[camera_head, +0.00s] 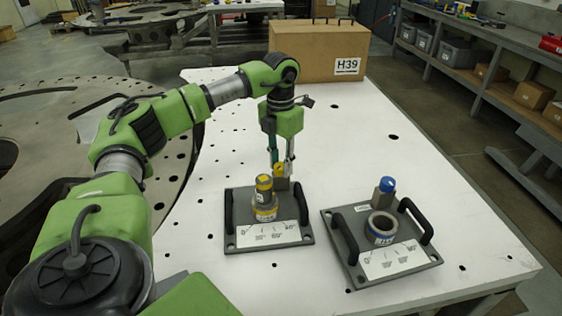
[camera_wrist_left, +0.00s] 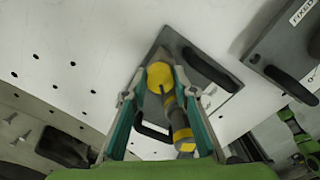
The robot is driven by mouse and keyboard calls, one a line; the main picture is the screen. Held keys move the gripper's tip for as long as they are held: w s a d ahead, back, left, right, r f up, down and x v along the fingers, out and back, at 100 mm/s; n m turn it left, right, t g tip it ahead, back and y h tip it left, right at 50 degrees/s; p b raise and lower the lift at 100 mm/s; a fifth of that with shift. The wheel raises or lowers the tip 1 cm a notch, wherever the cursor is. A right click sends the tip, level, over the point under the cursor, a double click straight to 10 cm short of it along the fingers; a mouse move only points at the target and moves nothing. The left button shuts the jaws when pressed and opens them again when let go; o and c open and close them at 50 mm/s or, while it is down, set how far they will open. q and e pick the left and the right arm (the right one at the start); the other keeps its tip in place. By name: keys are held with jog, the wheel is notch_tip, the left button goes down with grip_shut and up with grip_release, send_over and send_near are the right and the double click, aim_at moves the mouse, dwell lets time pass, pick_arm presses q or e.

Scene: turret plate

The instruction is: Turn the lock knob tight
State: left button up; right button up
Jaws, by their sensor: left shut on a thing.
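The left grey plate (camera_head: 297,238) lies on the white table and bears a turret post (camera_head: 264,197) with yellow bands and a yellow cap. Behind the post stands the yellow-topped lock knob (camera_head: 279,171). My left gripper (camera_head: 282,162) reaches down from above and is shut on this knob. In the left wrist view the yellow knob top (camera_wrist_left: 160,76) lies between my left fingers (camera_wrist_left: 156,90), and the banded turret post (camera_wrist_left: 180,125) is beside it. The post partly hides the knob's lower part in the head view. My right gripper is not in view.
A second grey plate (camera_head: 341,236) to the right has a blue-topped knob (camera_head: 387,185), a blue-banded ring (camera_head: 382,227) and two black handles. A cardboard box (camera_head: 312,58) marked H39 stands at the back. The white table (camera_head: 330,130) is clear between.

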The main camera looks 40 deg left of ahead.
pick_arm(q)
jog(key=m, duration=0.4)
jog(key=shift+m, duration=0.3)
jog(key=shift+m+p, duration=0.4)
jog(key=shift+m, duration=1.9)
jog(key=o, duration=1.1)
